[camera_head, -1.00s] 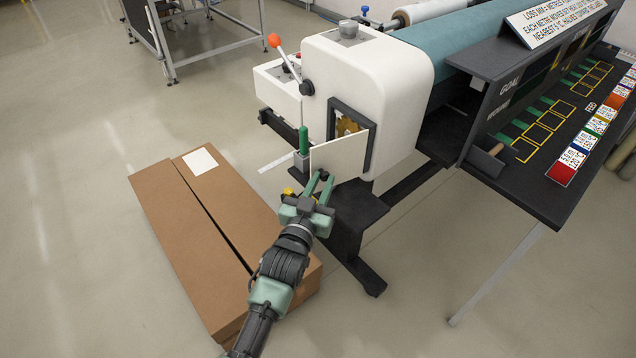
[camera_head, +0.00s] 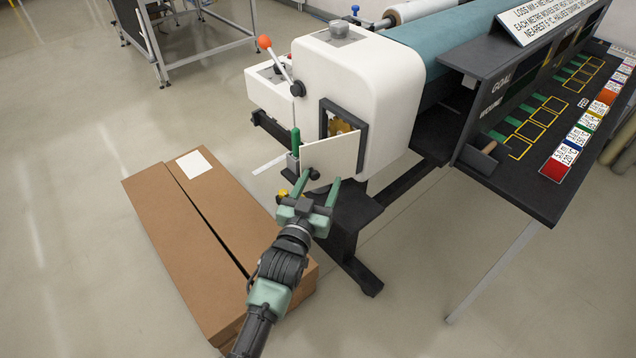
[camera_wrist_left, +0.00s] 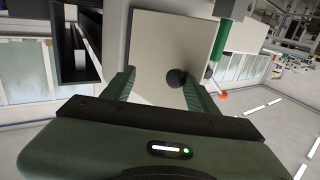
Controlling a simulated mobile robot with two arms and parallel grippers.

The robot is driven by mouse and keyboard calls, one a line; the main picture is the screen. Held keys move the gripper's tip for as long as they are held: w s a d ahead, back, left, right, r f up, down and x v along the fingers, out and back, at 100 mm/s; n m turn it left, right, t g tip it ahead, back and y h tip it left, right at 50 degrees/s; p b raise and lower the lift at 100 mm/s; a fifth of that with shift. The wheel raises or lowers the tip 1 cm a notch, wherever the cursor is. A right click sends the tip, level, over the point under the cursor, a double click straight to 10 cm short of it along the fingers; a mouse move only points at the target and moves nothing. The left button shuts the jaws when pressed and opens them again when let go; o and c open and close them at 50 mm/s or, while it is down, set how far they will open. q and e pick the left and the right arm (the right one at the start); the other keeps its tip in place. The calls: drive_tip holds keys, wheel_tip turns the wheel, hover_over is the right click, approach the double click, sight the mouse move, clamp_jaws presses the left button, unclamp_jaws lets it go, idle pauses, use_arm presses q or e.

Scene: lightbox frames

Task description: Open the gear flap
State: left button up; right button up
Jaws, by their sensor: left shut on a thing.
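The gear flap (camera_head: 335,156) is a white plate at the end of the white machine housing. It stands swung out from the dark-framed opening (camera_head: 362,133), and part of a yellow gear (camera_head: 340,126) shows above it. In the left wrist view the flap (camera_wrist_left: 160,45) fills the space ahead of the gripper (camera_wrist_left: 158,85). Its dark round knob (camera_wrist_left: 177,77) lies between the fingers, close to the right one. My right gripper is out of view.
A long cardboard box (camera_head: 215,250) lies on the floor below my left arm. A green handle (camera_head: 295,140) and an orange-tipped lever (camera_head: 265,42) stand left of the flap. A dark board with coloured cards (camera_head: 545,150) extends at the right.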

use_arm(q)
drive_tip(key=shift+s+d+r, duration=0.1)
drive_tip(key=shift+d+r, duration=0.2)
drive_tip(key=shift+d, duration=0.05)
drive_tip(key=b+v, duration=0.1)
drive_tip(key=v, duration=0.6)
drive_tip(key=shift+s+a+f, duration=0.3)
drive_tip(key=shift+a, duration=0.05)
